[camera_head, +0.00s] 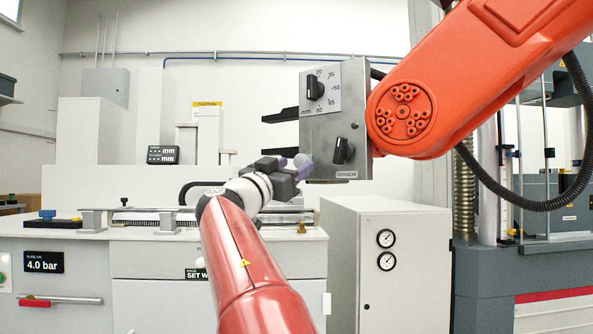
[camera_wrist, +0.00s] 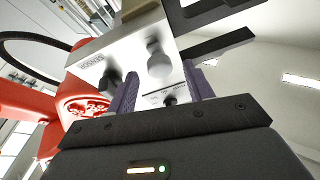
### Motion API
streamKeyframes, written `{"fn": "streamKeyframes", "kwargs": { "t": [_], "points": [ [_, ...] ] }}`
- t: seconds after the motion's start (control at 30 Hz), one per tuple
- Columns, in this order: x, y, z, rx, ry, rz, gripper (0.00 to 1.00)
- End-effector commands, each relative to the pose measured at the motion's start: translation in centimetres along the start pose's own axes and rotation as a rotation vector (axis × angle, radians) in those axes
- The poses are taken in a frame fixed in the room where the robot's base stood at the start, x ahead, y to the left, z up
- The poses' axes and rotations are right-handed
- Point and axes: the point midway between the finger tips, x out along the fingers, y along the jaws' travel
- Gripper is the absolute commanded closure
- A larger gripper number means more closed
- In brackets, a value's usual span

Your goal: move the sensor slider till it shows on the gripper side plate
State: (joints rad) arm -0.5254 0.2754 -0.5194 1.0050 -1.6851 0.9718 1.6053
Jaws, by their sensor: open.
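The gripper side plate (camera_head: 325,122) is a grey metal plate on the end of the orange arm. It carries an upper black dial (camera_head: 315,87) with a millimetre scale and a lower black knob (camera_head: 343,151) above a small label, which seems to read SENSOR. My gripper (camera_head: 298,163) is open at the plate's lower left edge. Contact cannot be told. The SENSOR label (camera_wrist: 91,61) is left of it.
The orange arm (camera_head: 480,75) fills the upper right. Two black jaw bars (camera_head: 285,115) stick out left from the plate, close above my gripper. A grey cabinet with gauges (camera_head: 386,262) stands below, and a white bench (camera_head: 150,258) is at left.

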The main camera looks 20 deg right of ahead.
Motion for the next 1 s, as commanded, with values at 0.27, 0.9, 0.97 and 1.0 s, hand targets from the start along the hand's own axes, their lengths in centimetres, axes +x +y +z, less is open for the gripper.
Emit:
{"fn": "streamKeyframes", "kwargs": {
  "t": [0.27, 0.9, 0.97, 1.0],
  "points": [
    [-4.7, 0.0, 0.3, 0.002, 0.000, -0.003, 0.48],
    [-5.6, 0.0, 0.0, -0.001, 0.001, 0.000, 0.48],
    [-5.6, 0.0, 0.0, -0.001, 0.001, 0.000, 0.48],
    [-5.6, 0.0, 0.0, -0.001, 0.001, 0.000, 0.48]
  ]
}}
